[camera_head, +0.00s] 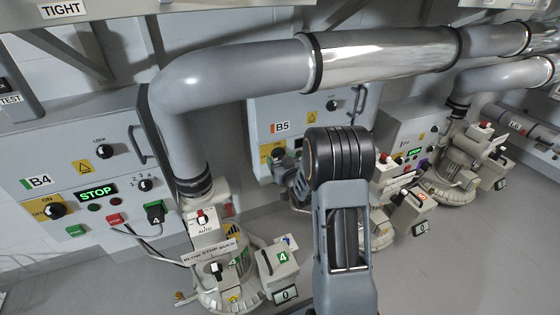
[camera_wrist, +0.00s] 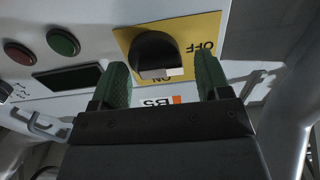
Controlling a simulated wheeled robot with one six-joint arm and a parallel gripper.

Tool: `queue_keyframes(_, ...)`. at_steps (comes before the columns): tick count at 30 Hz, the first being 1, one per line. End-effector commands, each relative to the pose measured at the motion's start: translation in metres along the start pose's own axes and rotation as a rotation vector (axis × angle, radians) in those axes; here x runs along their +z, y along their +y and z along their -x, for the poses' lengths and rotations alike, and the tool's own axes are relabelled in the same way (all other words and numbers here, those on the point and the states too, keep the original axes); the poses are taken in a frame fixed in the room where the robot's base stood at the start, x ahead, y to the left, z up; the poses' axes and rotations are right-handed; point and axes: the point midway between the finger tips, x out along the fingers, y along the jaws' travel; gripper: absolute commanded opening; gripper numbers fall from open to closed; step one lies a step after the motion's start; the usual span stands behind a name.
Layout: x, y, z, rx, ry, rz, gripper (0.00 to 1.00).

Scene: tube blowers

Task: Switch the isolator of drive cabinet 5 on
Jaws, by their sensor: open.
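Drive cabinet 5 (camera_head: 310,108), labelled B5, stands behind my arm in the head view. Its isolator is a black knob (camera_wrist: 152,50) on a yellow plate (camera_wrist: 123,36). The wrist view shows it upside down, with OFF at the right and ON below. A pale face on the knob is towards ON, but I cannot tell the knob's exact setting. My gripper (camera_wrist: 162,64) is open, its green fingers to either side of the knob in that view. Contact and depth are unclear. In the head view my arm hides most of the gripper.
A dark display (camera_wrist: 68,80), a red button (camera_wrist: 18,52) and a green button (camera_wrist: 63,41) sit beside the plate. Cabinet B4 (camera_head: 60,150) shows a lit STOP. A large grey pipe (camera_head: 235,75) crosses above, and a blower unit (camera_head: 225,265) stands left of my arm.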

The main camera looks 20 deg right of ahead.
Motion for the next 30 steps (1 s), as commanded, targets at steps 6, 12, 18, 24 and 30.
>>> queue_keyframes(6,0.0001,-0.0001,0.0002,0.000,0.000,0.000,0.52)
queue_keyframes(12,0.0001,-0.0001,0.0003,0.000,0.000,0.000,0.33)
queue_keyframes(18,0.0001,-0.0001,0.0003,0.000,0.000,-0.001,0.21)
queue_keyframes(24,0.0001,0.0000,0.0003,0.000,0.000,-0.038,0.21)
queue_keyframes(30,-0.0004,0.0001,0.0003,0.000,0.000,-0.158,0.21)
